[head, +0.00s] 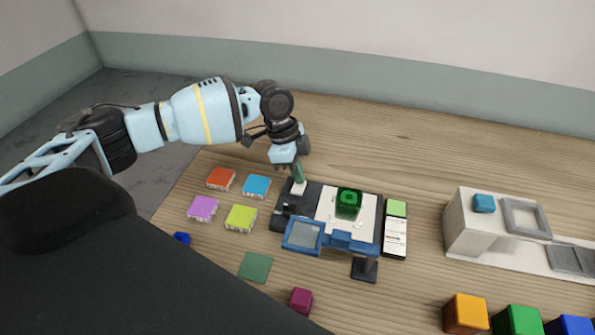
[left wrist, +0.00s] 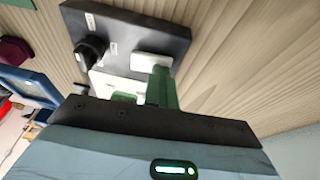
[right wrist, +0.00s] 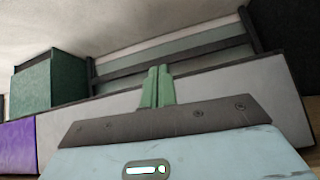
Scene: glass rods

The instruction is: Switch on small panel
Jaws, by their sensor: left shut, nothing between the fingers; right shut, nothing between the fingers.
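The small panel is a dark plate (head: 283,217) on the table, left of a white plate with a green cube (head: 348,203). The panel carries a white switch piece (head: 298,188) at its far end and a black knob (head: 290,209). My left gripper (head: 298,178) is shut and empty, with its green fingertips right at the white piece. In the left wrist view the fingertips (left wrist: 161,72) overlap the edge of the white piece (left wrist: 148,62); I cannot tell if they touch. The knob (left wrist: 90,50) stands beside it. My right gripper (right wrist: 158,75) is shut and empty, seen only in the right wrist view.
A blue frame (head: 302,236) stands in front of the plate, and a phone-like device (head: 395,236) lies right of it. Coloured blocks (head: 241,218) lie to the left. A white unit (head: 470,225) stands at right. The table behind the panel is bare.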

